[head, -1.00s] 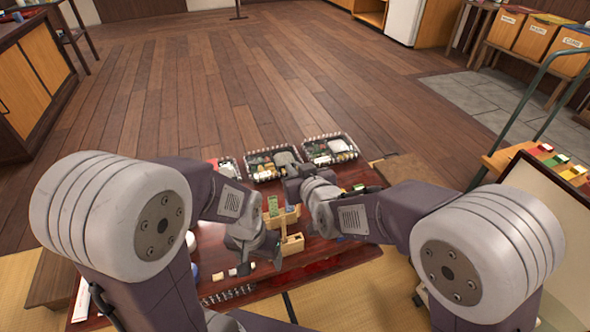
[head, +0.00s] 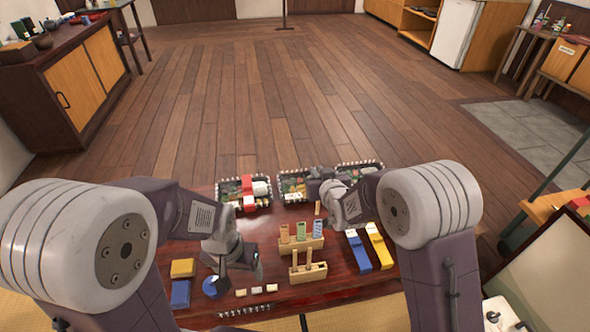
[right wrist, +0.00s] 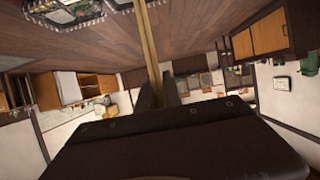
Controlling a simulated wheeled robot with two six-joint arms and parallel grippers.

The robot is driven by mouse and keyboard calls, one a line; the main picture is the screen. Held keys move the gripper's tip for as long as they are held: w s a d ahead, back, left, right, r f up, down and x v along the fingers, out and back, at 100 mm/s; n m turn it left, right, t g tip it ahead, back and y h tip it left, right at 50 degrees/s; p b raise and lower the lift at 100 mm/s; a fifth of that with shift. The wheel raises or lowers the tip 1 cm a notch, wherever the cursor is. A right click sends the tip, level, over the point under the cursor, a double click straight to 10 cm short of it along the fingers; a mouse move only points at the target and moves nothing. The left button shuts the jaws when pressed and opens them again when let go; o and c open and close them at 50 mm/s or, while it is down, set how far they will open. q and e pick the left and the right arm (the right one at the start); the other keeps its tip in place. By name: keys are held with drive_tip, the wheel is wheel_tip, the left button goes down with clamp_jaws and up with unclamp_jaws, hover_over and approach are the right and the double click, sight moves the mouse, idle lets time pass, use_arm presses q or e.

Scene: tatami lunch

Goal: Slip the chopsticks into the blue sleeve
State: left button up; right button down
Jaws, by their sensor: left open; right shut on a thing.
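My right gripper (head: 320,188) is behind and above the rack. It is shut on the chopsticks (right wrist: 150,50), which show as a thin light stick in the right wrist view. In the head view, a short part of them (head: 317,208) shows just above the blue sleeve; whether they touch it I cannot tell. My left gripper (head: 222,272) is open and empty above the table, left of the rack.
A second wooden block (head: 308,272) with upright sticks stands in front of the rack. Blue and yellow boxes (head: 379,252) lie to its right, others (head: 181,293) at the left. Filled lunch trays (head: 246,192) line the far edge. Small blocks (head: 257,290) lie in front.

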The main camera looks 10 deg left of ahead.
drive_tip(key=shift+d+f+b, duration=0.2)
drive_tip(key=shift+f+b, duration=0.4)
drive_tip(key=shift+f, duration=0.1)
drive_tip(key=shift+d+f+b, duration=0.15)
drive_tip(key=shift+f+b, duration=0.4)
drive_tip(key=shift+f, duration=0.15)
drive_tip(key=shift+f+b, duration=0.5)
idle(0.8)
drive_tip(key=shift+f+b, duration=0.6)
drive_tip(key=shift+f, duration=0.1)
drive_tip(key=shift+f, duration=0.1)
drive_tip(key=shift+f+b, duration=0.75)
drive_tip(key=shift+f, duration=0.05)
drive_tip(key=shift+f, duration=0.15)
drive_tip(key=shift+f+b, duration=0.85)
drive_tip(key=shift+f, duration=0.1)
